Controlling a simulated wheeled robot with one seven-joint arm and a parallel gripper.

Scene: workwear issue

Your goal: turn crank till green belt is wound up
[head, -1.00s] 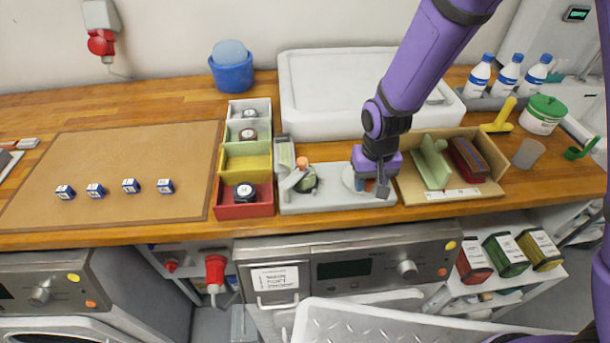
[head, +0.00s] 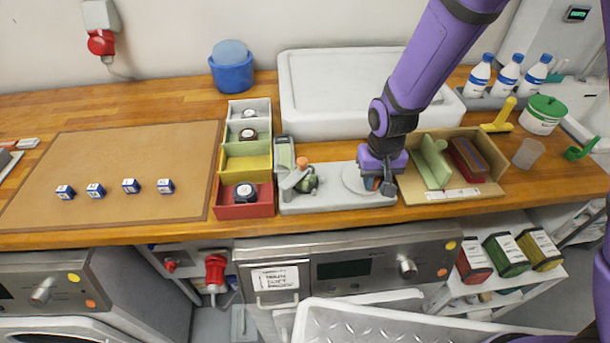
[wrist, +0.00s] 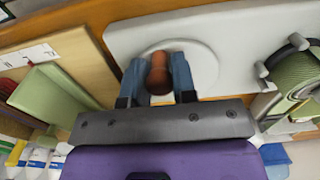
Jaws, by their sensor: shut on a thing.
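The belt winder is a light grey base (head: 325,203) on the wooden counter, with a pale round crank disc (head: 354,180) at its right end. My gripper (head: 377,186) is over the disc's right side. In the wrist view, its two blue fingers close around the upright orange-brown crank knob (wrist: 158,72), one on each side. The green belt (head: 309,183) is a coil at the left of the base, beside an orange-tipped grey lever (head: 296,175). The coil also shows in the wrist view (wrist: 296,82). My gripper hides part of the disc.
A wooden box (head: 409,191) with green and dark red blocks stands close right of the winder. A column of coloured bins (head: 228,211) stands close left. A white basin (head: 330,85) is behind. The tan mat (head: 120,160) further left holds several small blue-and-white boxes.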

